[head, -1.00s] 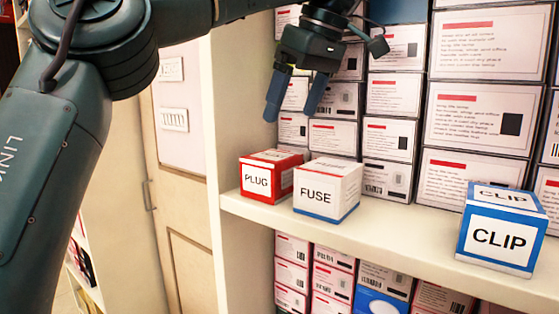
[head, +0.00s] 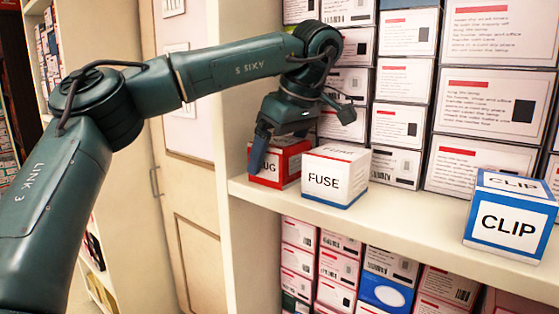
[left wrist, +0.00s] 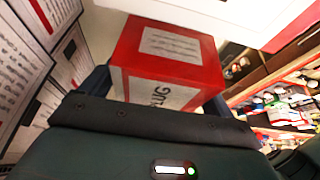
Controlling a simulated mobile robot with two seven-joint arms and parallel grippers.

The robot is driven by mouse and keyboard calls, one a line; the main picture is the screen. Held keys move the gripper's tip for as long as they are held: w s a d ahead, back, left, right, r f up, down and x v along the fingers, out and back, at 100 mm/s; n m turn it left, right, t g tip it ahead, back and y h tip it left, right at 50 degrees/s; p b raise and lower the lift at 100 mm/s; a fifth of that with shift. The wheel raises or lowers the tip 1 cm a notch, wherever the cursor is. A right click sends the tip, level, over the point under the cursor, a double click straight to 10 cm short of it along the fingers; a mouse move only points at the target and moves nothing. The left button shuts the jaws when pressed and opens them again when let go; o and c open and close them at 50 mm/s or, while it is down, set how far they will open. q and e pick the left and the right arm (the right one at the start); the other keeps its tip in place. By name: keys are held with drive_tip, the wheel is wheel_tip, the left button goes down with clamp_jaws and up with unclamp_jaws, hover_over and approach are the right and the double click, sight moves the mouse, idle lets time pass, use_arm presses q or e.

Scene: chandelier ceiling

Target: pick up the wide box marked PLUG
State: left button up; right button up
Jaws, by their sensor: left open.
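The red PLUG box (head: 291,166) with white labels stands on the shelf board at its left end, partly hidden behind my left gripper. My left gripper (head: 272,152) points down over the box, with one blue finger in front of its labelled face. The other finger is mostly hidden in the head view. In the left wrist view the PLUG box (left wrist: 172,50) lies between the two spread fingers, its lettering partly covered by the gripper body. The gripper is open; whether a finger touches the box I cannot tell. My right gripper is not in view.
The white FUSE box (head: 336,175) with a blue base stands close to the right of the PLUG box. The blue CLIP box (head: 511,220) is farther right. Stacked white cartons (head: 398,125) fill the back. The shelf board (head: 420,208) is clear between FUSE and CLIP.

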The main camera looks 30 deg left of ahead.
use_arm(q)
drive_tip(key=shift+a+f, duration=0.1)
drive_tip(key=shift+f, duration=0.15)
drive_tip(key=shift+c, duration=0.3)
drive_tip(key=c, duration=0.7)
drive_tip(key=shift+r, duration=0.15)
drive_tip(key=shift+c, duration=0.2)
